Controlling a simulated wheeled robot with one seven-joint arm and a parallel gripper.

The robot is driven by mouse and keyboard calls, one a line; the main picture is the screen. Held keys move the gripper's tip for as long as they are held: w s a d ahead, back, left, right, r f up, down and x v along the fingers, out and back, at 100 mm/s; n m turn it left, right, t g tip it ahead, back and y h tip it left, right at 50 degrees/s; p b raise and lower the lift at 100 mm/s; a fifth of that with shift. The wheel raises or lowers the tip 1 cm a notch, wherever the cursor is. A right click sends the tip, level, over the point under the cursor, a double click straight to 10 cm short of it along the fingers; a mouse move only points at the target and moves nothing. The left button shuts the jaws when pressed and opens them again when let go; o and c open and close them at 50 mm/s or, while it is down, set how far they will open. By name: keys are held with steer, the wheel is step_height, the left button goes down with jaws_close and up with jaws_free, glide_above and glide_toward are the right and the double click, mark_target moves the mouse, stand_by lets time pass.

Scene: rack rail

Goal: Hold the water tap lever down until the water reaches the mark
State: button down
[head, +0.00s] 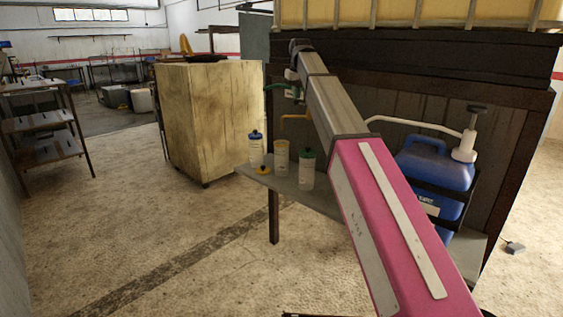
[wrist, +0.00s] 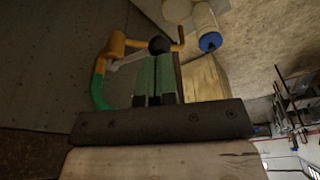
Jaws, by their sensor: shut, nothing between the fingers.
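The water tap shows in the wrist view as an orange body (wrist: 115,45) with a curved green piece (wrist: 99,90) and a dark round knob (wrist: 160,45). I cannot tell for certain which part is the lever. My gripper (wrist: 155,58) is shut and empty, its green fingers close together with their tips at the knob; contact is unclear. In the head view the tap's orange spout (head: 293,117) hangs above the middle bottle (head: 281,158), which has a yellowish top. The water level and the mark are too small to make out.
A bottle with a blue cap (head: 256,150) and one with a green cap (head: 306,171) stand either side on the grey shelf (head: 340,203). A blue canister (head: 435,165) with a white pump stands right of my arm.

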mark_target(296, 102)
steer(key=shift+f, duration=1.85)
stand_by(6.2)
